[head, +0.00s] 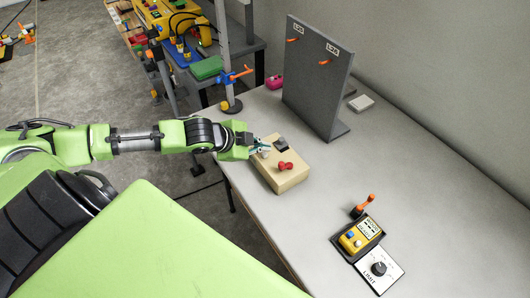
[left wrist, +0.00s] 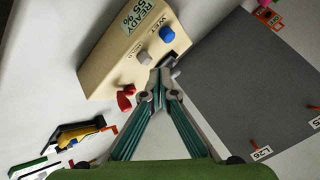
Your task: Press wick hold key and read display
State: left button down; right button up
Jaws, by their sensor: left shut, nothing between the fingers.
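A beige box (head: 287,181) stands near the left edge of the grey table in the head view. It also shows in the left wrist view (left wrist: 98,62). Its display (left wrist: 138,14) reads READY 55 %. A blue button (left wrist: 167,34) sits by the label WET, and a pale key (left wrist: 144,57) by what looks like HOLD. A red knob (left wrist: 125,98) sticks out from the box. My left gripper (head: 264,150) is shut and empty, fingertips right beside the pale key; I cannot tell whether they touch it. My right gripper is not in view.
A grey upright panel (head: 316,85) with orange hooks stands behind the box. A yellow device (head: 358,236) and a LIMIT dial plate (head: 380,270) lie to the front right. A post with a blue-orange clamp (head: 234,76) stands behind my gripper.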

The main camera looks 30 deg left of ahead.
aim_at(263, 155)
pick_arm(q)
jog(key=shift+f, duration=0.1)
dwell(0.5)
jog(key=shift+f, duration=0.3)
jog(key=shift+f, duration=0.4)
dwell(0.5)
jog(key=shift+r+p, duration=0.8)
jog(key=shift+p, duration=0.3)
notch_tip(263, 155, up, 6)
jog(key=p, duration=0.7)
